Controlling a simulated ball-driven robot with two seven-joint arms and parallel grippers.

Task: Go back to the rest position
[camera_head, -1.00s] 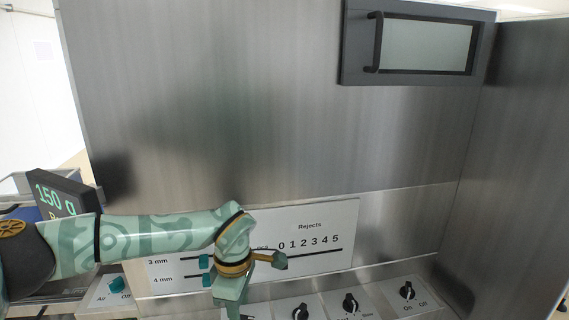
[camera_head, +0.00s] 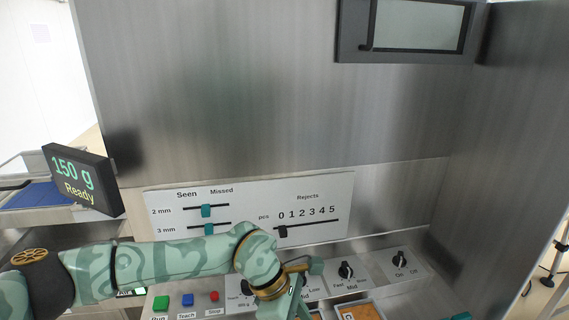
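My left arm comes in from the left across the lower part of the head view. Its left gripper (camera_head: 305,285) is in front of the row of controls, below the Rejects scale. A short teal-tipped part points right, and another part points down toward the bottom edge. Whether the fingers are open or shut is unclear. I see nothing held in it. The dark Rejects slider knob (camera_head: 282,232) is uncovered near the 0 end, above and apart from the gripper.
Below the slider panel (camera_head: 340,188) are green, blue and red buttons (camera_head: 188,300) and black rotary knobs (camera_head: 346,270). A scale display (camera_head: 78,180) reads 150 g Ready. Orange-brown trays (camera_head: 362,311) show at the bottom. A steel wall (camera_head: 505,150) bounds the right side.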

